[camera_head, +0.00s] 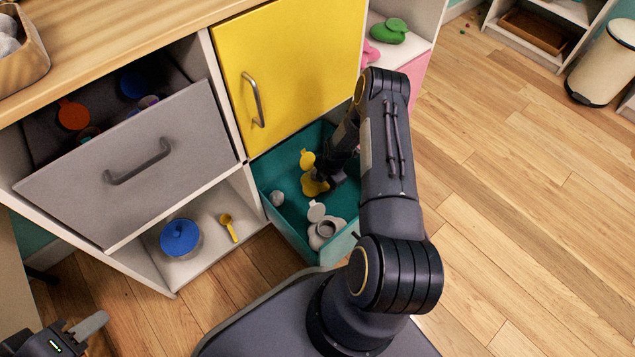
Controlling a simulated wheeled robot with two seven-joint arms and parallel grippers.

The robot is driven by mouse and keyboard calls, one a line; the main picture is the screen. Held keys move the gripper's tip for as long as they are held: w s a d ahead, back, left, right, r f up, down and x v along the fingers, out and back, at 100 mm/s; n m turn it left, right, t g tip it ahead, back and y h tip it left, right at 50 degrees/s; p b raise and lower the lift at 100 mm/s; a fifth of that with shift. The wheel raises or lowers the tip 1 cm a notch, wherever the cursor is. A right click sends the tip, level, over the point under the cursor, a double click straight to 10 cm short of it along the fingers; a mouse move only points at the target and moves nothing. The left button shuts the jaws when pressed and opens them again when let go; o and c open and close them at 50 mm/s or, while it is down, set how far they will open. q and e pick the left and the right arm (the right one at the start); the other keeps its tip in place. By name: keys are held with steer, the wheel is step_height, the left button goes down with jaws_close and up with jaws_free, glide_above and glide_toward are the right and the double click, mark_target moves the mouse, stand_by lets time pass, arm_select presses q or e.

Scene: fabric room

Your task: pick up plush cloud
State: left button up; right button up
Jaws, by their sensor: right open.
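I cannot tell for sure which thing is the plush cloud. A small pale grey lump (277,198) lies at the left side of the open teal drawer (283,226). Soft-looking grey things (8,38) sit in a basket at the top left corner, partly cut off. My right gripper (327,181) reaches down into the teal drawer, open, close beside a yellow rounded thing (312,186); its fingertips are partly hidden by the arm. My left gripper (85,330) is at the bottom left, away from the furniture, partly cut off by the frame edge.
The drawer also holds a yellow disc (307,160) and a grey jar-like thing (325,233). A yellow door (290,70) is shut above it. A grey drawer (135,165) stands open at left. Below are a blue-lidded pot (180,238) and yellow spoon (229,227).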

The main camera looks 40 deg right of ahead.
steer(key=shift+w+f, duration=0.15)
steer(key=shift+f, duration=0.8)
steer(key=c, duration=0.9)
